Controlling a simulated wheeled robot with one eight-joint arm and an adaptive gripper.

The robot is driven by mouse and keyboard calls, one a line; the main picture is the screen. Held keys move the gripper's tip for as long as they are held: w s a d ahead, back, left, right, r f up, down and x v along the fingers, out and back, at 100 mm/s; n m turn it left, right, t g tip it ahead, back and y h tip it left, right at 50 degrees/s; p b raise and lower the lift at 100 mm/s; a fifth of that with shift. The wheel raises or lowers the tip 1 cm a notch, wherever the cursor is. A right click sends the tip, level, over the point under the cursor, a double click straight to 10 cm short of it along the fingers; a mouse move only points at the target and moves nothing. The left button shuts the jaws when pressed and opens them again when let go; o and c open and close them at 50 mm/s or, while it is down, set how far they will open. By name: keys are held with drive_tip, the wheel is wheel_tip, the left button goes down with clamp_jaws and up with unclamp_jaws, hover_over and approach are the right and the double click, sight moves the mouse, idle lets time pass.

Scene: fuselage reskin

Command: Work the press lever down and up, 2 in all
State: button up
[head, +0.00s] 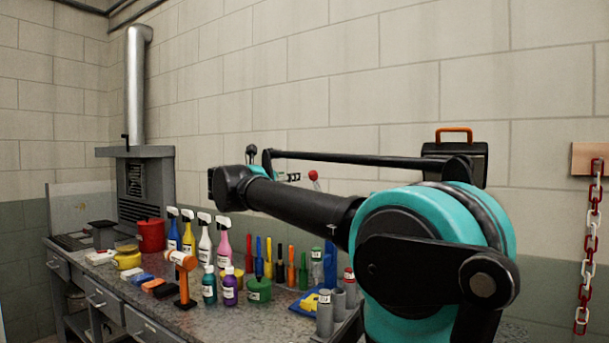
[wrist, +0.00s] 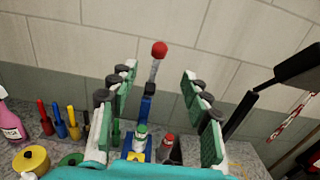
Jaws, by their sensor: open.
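The press lever shows in the wrist view as a red ball knob (wrist: 159,49) on a thin pale rod (wrist: 154,72), tilted slightly right and pointing up. The knob also shows in the head view (head: 314,174), just beyond my forearm. The blue press body (wrist: 148,106) stands below the rod on the bench. My gripper (wrist: 158,76) is open, with green pads on both sides of the picture. The knob lies between and past the fingertips in the picture, and I see no contact. In the head view my arm hides most of the press and much of the gripper.
Spray bottles (head: 205,238), an orange stand (head: 184,280) and several coloured tools crowd the bench (head: 160,318). Grey cylinders (head: 325,313) stand near the press. A black case (head: 455,160) is behind my arm. A red-white chain (head: 590,250) hangs at right.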

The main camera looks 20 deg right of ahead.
drive_tip(key=x, duration=1.5)
drive_tip(key=shift+w+d, duration=0.2)
clamp_jaws()
